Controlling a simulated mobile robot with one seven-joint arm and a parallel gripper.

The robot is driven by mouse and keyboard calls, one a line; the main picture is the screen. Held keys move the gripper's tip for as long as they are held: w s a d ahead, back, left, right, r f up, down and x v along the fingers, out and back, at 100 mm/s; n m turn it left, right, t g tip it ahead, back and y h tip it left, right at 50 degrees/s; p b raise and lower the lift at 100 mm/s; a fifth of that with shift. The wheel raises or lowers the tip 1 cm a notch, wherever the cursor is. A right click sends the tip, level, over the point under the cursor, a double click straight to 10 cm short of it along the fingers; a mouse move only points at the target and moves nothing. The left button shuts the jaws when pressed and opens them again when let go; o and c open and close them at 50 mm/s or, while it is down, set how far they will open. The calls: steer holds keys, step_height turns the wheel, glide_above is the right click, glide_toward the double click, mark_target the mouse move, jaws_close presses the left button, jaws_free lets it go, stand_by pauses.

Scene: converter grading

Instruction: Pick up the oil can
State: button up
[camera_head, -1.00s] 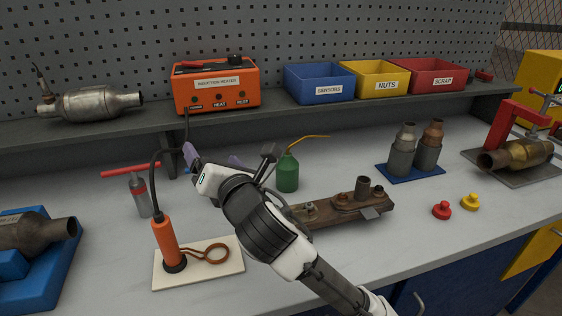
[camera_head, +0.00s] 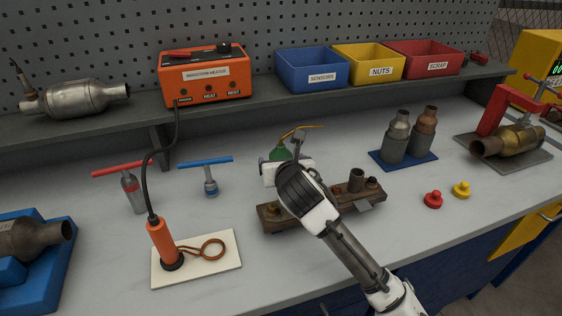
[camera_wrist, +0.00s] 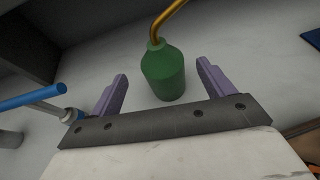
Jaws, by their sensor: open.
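The oil can is a green bottle with a thin yellow-brass spout. In the head view the oil can (camera_head: 280,153) stands on the bench, its lower part hidden behind my gripper. In the wrist view the oil can (camera_wrist: 163,72) stands ahead of my gripper, between the lines of the two purple fingers, with its base close to the palm plate's edge in the picture. My gripper (camera_wrist: 162,78) is open and empty, one finger to each side of the can. I see no clear contact. In the head view the fingers of my gripper (camera_head: 282,163) are mostly hidden by the wrist.
A blue-handled T-tool (camera_head: 208,178) stands left of my gripper; its handle shows in the wrist view. A rusty bracket plate (camera_head: 275,216) lies beneath my arm. A blue mat (camera_head: 376,156) with two fittings is to the right. The shelf (camera_head: 150,120) runs behind.

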steer(key=shift+p+x, duration=1.45)
steer(key=shift+x, duration=1.3)
steer(key=shift+d+r, duration=0.1)
steer(key=shift+d, duration=0.05)
steer(key=c, duration=1.4)
